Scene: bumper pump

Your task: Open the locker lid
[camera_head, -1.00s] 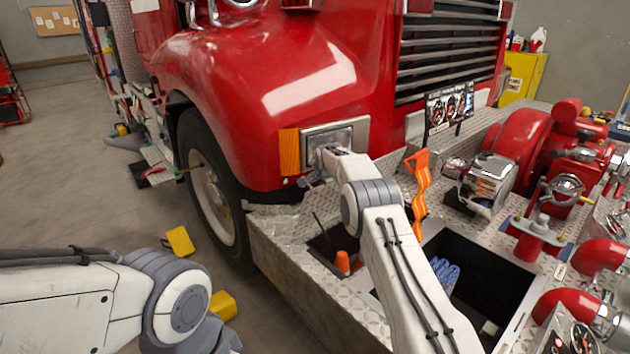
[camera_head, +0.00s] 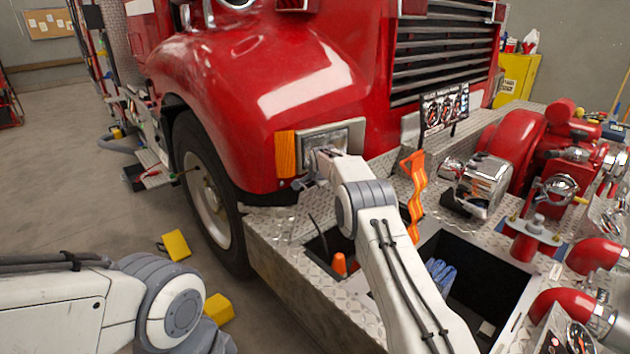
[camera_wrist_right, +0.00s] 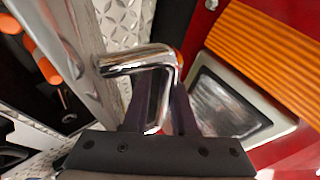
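In the right wrist view, a bent chrome handle (camera_wrist_right: 138,62) stands out from a grey metal panel, the locker lid (camera_wrist_right: 82,42), seen at a steep angle. The dark fingers of my right gripper (camera_wrist_right: 158,108) lie on both sides of the handle and look closed on it. The lid and handle cannot be made out there behind my arm. Only my left arm's elbow shows at lower left; its gripper is out of frame.
An orange cone (camera_head: 339,264) and blue gloves (camera_head: 440,274) are in the openings. An orange strap (camera_head: 416,200) hangs beside my right arm. The red fender (camera_head: 250,110) and headlight (camera_head: 335,138) are close behind the gripper. Red pump parts (camera_head: 535,150) crowd the right.

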